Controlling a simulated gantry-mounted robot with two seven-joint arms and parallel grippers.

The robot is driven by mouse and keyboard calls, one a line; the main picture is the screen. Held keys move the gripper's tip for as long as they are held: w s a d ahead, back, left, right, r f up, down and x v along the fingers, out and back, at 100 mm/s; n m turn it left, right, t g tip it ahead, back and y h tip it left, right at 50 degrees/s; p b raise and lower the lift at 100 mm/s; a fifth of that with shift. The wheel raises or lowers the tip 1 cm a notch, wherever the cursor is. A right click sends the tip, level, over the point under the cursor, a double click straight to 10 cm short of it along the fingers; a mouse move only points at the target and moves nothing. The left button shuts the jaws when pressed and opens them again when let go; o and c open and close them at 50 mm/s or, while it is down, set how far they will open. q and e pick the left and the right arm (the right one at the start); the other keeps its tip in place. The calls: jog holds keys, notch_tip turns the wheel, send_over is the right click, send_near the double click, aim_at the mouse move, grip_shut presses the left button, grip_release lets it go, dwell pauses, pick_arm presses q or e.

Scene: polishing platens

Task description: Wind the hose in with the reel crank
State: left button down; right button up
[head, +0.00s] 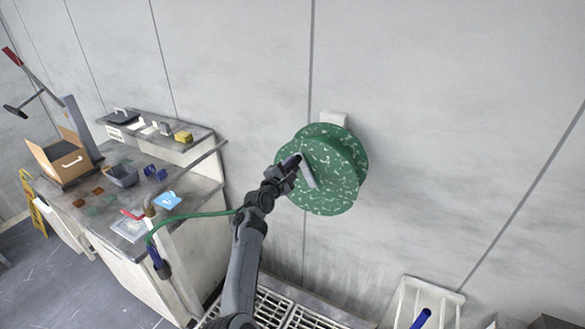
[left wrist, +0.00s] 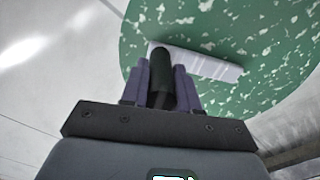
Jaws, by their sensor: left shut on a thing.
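The green speckled hose reel (head: 333,185) is mounted on the wall; its disc fills the top of the left wrist view (left wrist: 275,35). Its grey crank arm (head: 308,173) crosses the reel's face and shows in the left wrist view (left wrist: 210,66). My left gripper (head: 292,163) is at the crank's upper left end. Its purple fingers (left wrist: 161,85) are shut on the dark crank handle (left wrist: 161,65). The green hose (head: 190,215) runs from behind my left arm to the bench's edge and hangs there by a blue-ended nozzle (head: 157,258). My right gripper is out of view.
A workbench (head: 190,195) with a red-handled tap (head: 140,213), a grey bin (head: 122,173) and a cardboard box (head: 62,158) stands at left. A floor grating (head: 270,305) lies below. A white container (head: 440,293) with a blue handle (head: 421,319) stands lower right. The wall right of the reel is clear.

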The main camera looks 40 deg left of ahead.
pick_arm(q)
jog(key=shift+a+f, duration=0.1)
jog(key=shift+a, duration=0.1)
jog(key=c, duration=0.8)
grip_release()
jog(key=shift+c, duration=0.2)
jog(key=shift+d, duration=0.1)
jog(key=shift+s, duration=0.1)
jog(key=s+d+b, duration=0.1)
jog(key=s+d, duration=0.1)
jog(key=s, duration=0.8)
jog(key=shift+s+b, duration=0.25)
jog(key=shift+b, duration=0.1)
